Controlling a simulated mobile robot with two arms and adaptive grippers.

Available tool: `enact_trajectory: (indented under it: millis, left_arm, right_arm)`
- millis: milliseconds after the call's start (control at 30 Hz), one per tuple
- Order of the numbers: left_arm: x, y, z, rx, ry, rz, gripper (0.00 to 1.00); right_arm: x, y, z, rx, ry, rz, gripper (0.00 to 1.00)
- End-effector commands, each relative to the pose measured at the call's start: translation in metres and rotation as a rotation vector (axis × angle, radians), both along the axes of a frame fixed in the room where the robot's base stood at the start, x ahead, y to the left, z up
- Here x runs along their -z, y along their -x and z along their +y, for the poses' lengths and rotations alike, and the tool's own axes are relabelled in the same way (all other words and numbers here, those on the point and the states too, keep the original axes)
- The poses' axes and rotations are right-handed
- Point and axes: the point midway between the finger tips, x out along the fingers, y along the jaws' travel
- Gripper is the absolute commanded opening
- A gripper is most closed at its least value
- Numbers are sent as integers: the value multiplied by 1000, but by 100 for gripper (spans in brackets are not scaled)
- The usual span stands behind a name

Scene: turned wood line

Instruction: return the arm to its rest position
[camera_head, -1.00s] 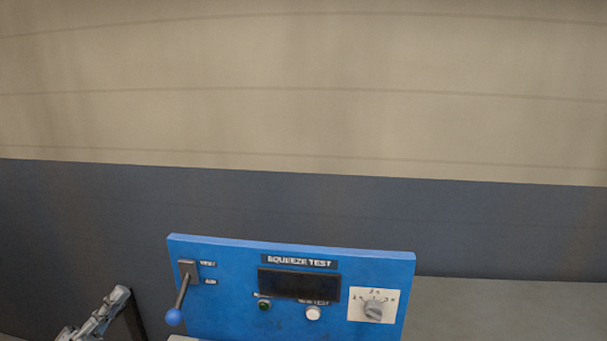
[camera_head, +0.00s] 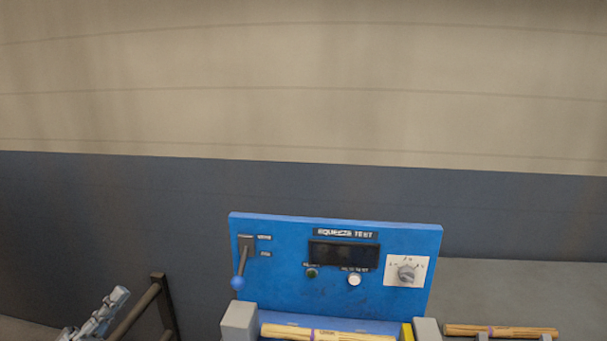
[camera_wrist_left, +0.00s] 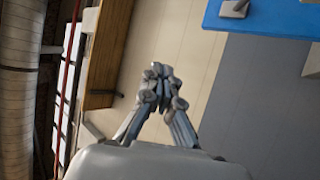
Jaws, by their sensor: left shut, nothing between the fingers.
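My left gripper (camera_head: 95,318) shows at the lower left of the head view, apart from everything around it. In the left wrist view my left gripper (camera_wrist_left: 160,72) has its fingertips together, with nothing between them. My right gripper is in neither view. The blue squeeze test panel (camera_head: 290,290) stands right of my left gripper in the head view. It carries a dark display, a lever with a blue knob (camera_head: 238,283), two buttons and a grey dial (camera_head: 407,271).
A grey block fixture (camera_head: 240,322) at the panel's foot holds a bundle of wooden sticks (camera_head: 330,334). More sticks (camera_head: 500,331) lie at the lower right. A dark brown frame (camera_head: 160,300) stands between my left gripper and the panel. The wall behind is beige over dark grey.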

Motion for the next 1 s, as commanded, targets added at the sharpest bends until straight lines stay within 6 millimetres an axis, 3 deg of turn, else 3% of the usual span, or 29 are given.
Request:
enact_trajectory:
  millis: [300, 533, 667, 767, 867, 1000]
  left_arm:
    - [69, -16, 5, -185, -96, 86, 0]
    - [147, -22, 11, -357, -230, 191, 0]
    - [213, -18, 13, -470, -355, 288, 0]
    - [281, -6, 13, -557, -497, 389, 0]
    - [355, 18, 11, -620, -671, 505, 0]
    - [451, 66, 2, -641, -925, 658, 0]
  right_arm:
    - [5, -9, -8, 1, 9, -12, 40]
    - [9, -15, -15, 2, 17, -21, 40]
    - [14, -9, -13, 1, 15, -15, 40]
    - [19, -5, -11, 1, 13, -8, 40]
    - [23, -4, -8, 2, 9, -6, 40]
    - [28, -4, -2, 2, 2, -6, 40]
